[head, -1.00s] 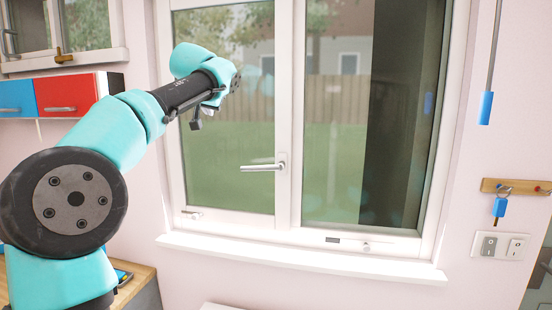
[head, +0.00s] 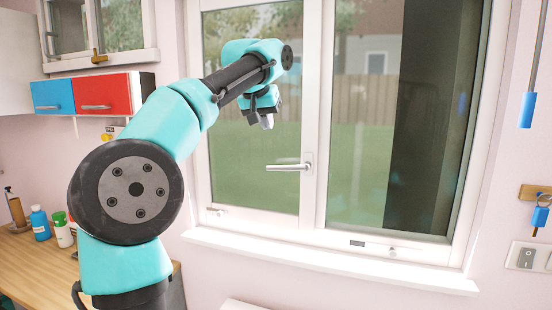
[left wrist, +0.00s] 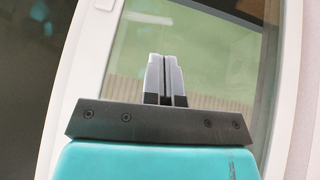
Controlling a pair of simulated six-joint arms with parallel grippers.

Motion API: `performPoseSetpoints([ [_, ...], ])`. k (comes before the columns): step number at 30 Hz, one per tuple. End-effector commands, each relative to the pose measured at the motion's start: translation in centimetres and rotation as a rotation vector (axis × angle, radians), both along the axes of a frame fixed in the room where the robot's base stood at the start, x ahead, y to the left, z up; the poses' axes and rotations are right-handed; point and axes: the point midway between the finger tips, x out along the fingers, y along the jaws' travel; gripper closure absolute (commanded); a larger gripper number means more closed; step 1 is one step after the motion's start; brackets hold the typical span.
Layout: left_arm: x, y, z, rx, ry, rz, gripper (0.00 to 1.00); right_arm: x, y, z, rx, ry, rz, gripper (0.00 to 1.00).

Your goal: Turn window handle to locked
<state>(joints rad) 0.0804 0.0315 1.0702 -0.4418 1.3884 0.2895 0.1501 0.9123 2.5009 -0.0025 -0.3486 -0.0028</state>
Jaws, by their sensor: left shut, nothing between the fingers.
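The silver window handle (head: 289,167) sits on the middle upright of the white window frame (head: 314,100) in the head view. Its lever lies level and points left. My left gripper (head: 267,122) is above and a little left of the handle, pointing down, apart from it. In the left wrist view its two grey fingers (left wrist: 165,62) are closed together with nothing between them, with glass and frame behind. A small pale part (left wrist: 104,4) shows on the frame at the top edge there; I cannot tell whether it is the handle. My right gripper is not in view.
A white sill (head: 330,262) runs below the window. Red and blue cabinets (head: 102,95) hang at the left. A wooden counter (head: 40,262) with bottles is at lower left. A blue hanging object (head: 527,109) and switches (head: 528,257) are at the right.

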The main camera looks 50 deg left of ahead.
Motion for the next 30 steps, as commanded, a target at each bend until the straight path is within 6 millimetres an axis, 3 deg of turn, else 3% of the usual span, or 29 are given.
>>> performPoseSetpoints([
  [16,4.6,1.8,-7.5,0.0,0.002,0.002,1.0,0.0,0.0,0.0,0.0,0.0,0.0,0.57],
  [24,4.1,1.1,-10.1,0.001,-0.001,-0.001,1.0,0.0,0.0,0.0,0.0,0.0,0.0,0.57],
  [30,4.0,0.9,-10.9,0.001,-0.003,0.0,1.0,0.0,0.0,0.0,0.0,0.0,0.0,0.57],
])
